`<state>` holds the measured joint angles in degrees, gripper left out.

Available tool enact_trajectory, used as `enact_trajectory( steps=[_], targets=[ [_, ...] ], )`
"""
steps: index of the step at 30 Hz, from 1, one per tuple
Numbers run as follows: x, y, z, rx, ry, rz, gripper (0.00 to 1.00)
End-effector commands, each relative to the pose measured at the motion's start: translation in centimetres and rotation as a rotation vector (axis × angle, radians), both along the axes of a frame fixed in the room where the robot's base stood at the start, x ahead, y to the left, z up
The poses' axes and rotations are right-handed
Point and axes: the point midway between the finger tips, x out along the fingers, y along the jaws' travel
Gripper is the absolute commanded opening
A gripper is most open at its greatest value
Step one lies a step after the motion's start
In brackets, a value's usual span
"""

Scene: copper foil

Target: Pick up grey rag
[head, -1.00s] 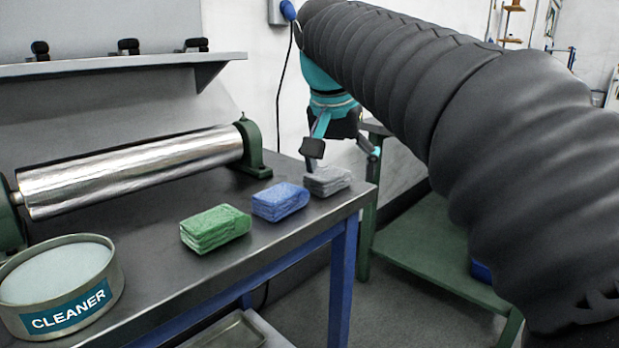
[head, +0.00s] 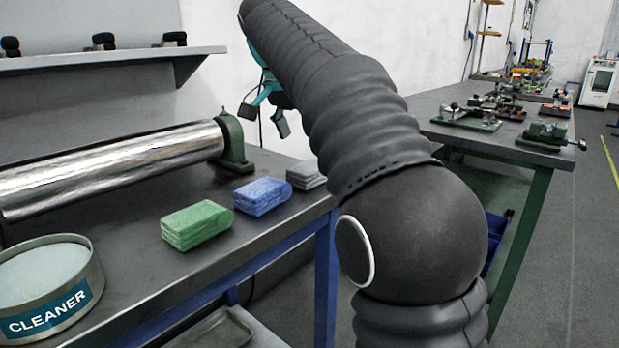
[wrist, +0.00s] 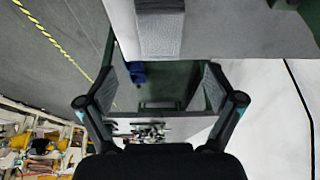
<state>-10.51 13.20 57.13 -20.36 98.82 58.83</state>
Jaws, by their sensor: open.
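The grey rag (head: 306,174) is a folded stack lying on the dark bench top near its right end, just right of the blue rag (head: 262,196). My arm covers its right part in the head view. In the wrist view the grey rag (wrist: 160,30) shows at the top middle, cut by the frame edge, on the bench near its edge. My gripper (head: 266,117) is above and behind the rag, apart from it. Its fingers are spread and empty, as the wrist view of the gripper (wrist: 163,88) also shows.
A green rag (head: 197,224) lies left of the blue one. A cleaner tin (head: 45,305) stands at the front left, with a shiny metal roller (head: 110,165) behind. A shelf (head: 110,62) juts from the wall. A second table (head: 500,140) with fixtures stands to the right.

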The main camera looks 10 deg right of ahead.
Motion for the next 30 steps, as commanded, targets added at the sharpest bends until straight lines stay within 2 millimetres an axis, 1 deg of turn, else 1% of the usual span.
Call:
enact_trajectory(
  steps=[1,3,6,11,18,21,24,30],
  targets=[
    [0.1,-0.3,-1.0,0.000,0.002,-0.002,0.92],
    [0.4,-0.6,-1.8,-0.001,0.001,0.000,0.92],
    [0.6,-0.8,-2.5,-0.001,0.001,0.000,0.92],
    [0.9,-1.1,-3.2,0.000,0.000,0.000,0.92],
    [1.9,-2.5,-6.0,0.000,0.001,0.000,0.92],
    [2.1,-2.8,-6.9,0.001,0.001,0.000,0.92],
    [2.2,-2.9,-7.3,0.001,-0.001,0.000,0.92],
    [2.3,-2.9,-7.3,0.001,-0.001,0.000,0.92]
  ],
)
